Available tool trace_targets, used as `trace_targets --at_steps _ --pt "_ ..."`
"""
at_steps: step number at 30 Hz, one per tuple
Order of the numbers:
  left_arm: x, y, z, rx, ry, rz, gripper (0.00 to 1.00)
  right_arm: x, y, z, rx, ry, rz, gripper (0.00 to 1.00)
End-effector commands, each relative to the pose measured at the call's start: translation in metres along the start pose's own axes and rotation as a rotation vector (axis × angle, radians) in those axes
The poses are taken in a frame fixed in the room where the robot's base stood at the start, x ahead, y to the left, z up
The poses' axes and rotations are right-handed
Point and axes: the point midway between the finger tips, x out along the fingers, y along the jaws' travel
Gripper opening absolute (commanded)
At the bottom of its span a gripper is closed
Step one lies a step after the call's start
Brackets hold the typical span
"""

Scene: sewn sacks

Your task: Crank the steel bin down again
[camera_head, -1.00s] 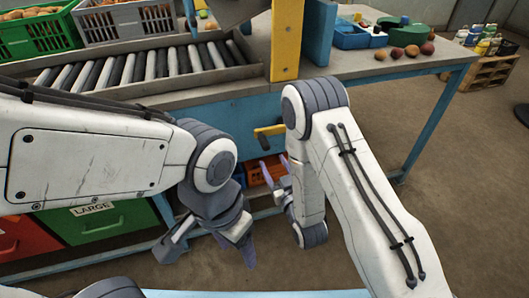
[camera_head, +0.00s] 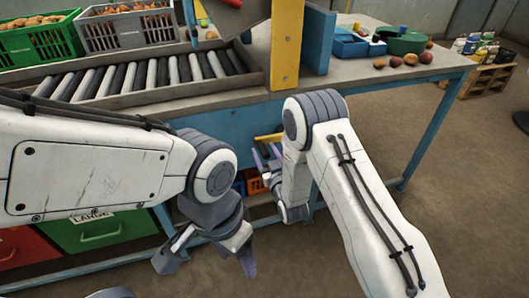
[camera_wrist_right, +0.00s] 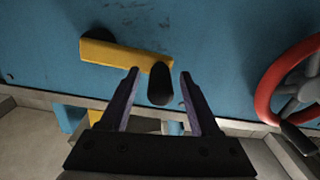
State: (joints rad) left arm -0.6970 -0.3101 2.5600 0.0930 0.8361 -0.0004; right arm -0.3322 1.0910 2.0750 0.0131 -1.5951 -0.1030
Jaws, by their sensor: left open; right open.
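The yellow crank arm (camera_wrist_right: 125,56) is on the blue panel, with a dark knob (camera_wrist_right: 160,84) at its right end. In the right wrist view my right gripper (camera_wrist_right: 159,76) is open, and the knob appears between its fingertips, not clamped. In the head view my right gripper (camera_head: 266,157) is beside the yellow crank (camera_head: 268,138), which is partly hidden by my arm. My left gripper (camera_head: 206,262) is open, empty and low in front of the bench. A grey steel container (camera_head: 240,14), likely the steel bin, is cut off at the top.
A red handwheel (camera_wrist_right: 290,80) is right of the crank. A roller conveyor (camera_head: 150,76), a green crate (camera_head: 40,42) and a grey crate (camera_head: 128,28) are at the upper left. Green and red bins stand below.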

Motion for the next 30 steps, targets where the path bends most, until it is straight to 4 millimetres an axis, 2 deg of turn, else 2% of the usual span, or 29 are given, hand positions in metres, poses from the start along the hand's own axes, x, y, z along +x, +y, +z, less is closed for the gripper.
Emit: trace_targets --at_steps 5,9,10,30 --pt "0.0 0.0 0.0 0.0 0.0 0.0 0.63 -0.0002 0.0 0.0002 0.0 0.0 0.0 0.63" --pt "0.0 0.0 0.0 0.0 0.0 0.0 0.63 -0.0003 0.0 0.0001 0.0 0.0 0.0 0.1" --pt "0.0 0.0 0.0 0.0 0.0 0.0 0.63 -0.0003 0.0001 0.0001 0.0 0.0 0.0 0.0" --pt "0.0 0.0 0.0 0.0 0.0 0.0 0.63 -0.0007 0.0006 0.0 0.0 0.0 0.001 0.0"
